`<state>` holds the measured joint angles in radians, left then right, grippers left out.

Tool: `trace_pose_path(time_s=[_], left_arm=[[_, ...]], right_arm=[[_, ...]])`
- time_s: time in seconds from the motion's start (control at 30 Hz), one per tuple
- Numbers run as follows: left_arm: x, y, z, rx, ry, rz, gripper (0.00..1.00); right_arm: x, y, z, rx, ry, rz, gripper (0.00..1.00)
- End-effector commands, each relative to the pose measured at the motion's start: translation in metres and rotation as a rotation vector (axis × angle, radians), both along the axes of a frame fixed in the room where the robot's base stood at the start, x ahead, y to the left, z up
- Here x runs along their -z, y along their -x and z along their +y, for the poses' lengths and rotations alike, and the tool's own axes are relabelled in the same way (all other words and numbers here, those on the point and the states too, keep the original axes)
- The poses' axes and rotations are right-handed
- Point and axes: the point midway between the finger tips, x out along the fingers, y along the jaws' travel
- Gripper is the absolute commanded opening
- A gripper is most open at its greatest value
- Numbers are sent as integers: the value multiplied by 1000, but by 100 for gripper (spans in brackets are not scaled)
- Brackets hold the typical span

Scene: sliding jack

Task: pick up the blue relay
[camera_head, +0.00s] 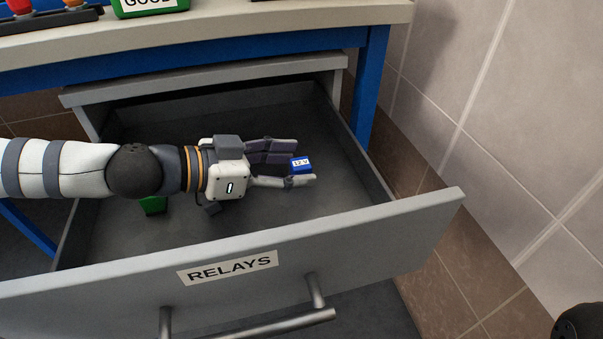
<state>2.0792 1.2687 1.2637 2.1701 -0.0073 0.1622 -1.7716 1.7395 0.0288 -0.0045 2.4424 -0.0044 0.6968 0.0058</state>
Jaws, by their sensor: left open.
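The blue relay (301,165) is a small blue block with a white "12 V" label, in the right part of the open drawer (245,255). My left gripper (298,166) reaches in from the left above the drawer floor. Its fingers are open, one on the far side and one on the near side, with the relay at their tips. The near fingertip overlaps the relay's lower edge, and I cannot tell whether it touches. My right gripper is not in view.
A green block (153,205) lies in the drawer under my left arm. The drawer front, labelled "RELAYS", has a metal handle (265,325). The workbench (230,32) overhangs the back, with a green "GOOD" bin (150,8) on it. A tiled wall stands right.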

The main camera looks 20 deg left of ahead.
Motion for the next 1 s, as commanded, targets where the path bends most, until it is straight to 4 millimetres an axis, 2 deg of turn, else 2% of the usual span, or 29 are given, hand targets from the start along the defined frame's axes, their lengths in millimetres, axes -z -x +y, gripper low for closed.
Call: trace_pose_path(time_s=[0.13, 0.3, 0.37, 0.7, 0.77, 1.0], left_arm=[[-1, 0, 0, -1, 0, -2, 53], [-1, 0, 1, -1, 0, -2, 15], [-1, 0, 1, -1, -1, -1, 3], [-6, 0, 1, 0, 0, -3, 3], [-14, 0, 1, 0, -1, -5, 3], [-67, 0, 1, 0, 0, -13, 3]], right_arm=[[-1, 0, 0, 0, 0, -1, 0], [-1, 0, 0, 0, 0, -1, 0], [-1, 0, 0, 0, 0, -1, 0], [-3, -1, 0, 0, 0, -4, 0], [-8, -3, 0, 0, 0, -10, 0], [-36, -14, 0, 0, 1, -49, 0]])
